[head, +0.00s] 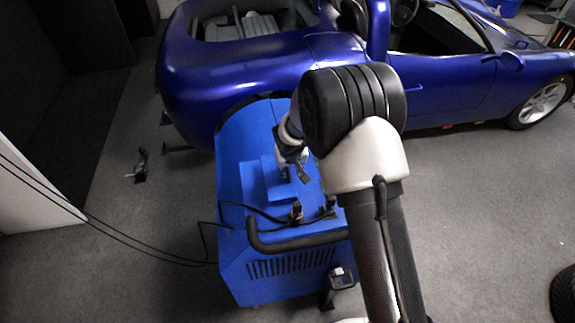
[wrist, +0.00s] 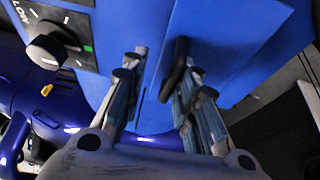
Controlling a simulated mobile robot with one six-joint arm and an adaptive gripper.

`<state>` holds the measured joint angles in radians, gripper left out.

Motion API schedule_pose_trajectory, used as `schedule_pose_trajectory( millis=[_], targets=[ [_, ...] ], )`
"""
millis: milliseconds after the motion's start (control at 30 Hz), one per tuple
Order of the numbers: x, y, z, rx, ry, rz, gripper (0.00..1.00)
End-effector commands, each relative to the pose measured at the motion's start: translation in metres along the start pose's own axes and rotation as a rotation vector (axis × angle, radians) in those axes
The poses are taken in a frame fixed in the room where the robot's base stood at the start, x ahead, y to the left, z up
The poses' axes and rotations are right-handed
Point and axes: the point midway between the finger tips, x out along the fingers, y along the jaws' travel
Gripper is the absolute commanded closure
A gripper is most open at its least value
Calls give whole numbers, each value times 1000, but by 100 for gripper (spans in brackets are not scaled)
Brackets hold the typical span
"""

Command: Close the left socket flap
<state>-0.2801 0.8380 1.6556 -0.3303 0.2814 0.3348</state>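My gripper (head: 290,155) is over the top of the blue dynamometer housing (head: 255,195) in the head view, partly hidden by my own arm. In the wrist view my gripper (wrist: 161,68) is open, its two fingers apart and pointing at a blue face. A narrow black piece (wrist: 174,68) stands out from that face between the fingers, closer to the right finger. It looks like a socket flap seen nearly edge-on. I cannot tell whether the right finger touches it. The socket itself is not visible, and I cannot make out the flap in the head view.
A control panel with a black knob (wrist: 46,48) and a LOW label lies left of the fingers. The housing has a black handle bar (head: 295,240), with cables running left. A blue car (head: 270,75) stands close behind. Grey floor is free in front.

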Motion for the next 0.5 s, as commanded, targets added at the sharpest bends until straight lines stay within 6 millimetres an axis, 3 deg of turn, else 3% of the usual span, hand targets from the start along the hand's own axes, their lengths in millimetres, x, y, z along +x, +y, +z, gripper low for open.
schedule_pose_trajectory(
  millis=[367, 500],
  targets=[
    [-3, 3, -3, 8, 5, 2, 82],
    [-16, 3, -5, 8, 9, 2, 82]
  ],
)
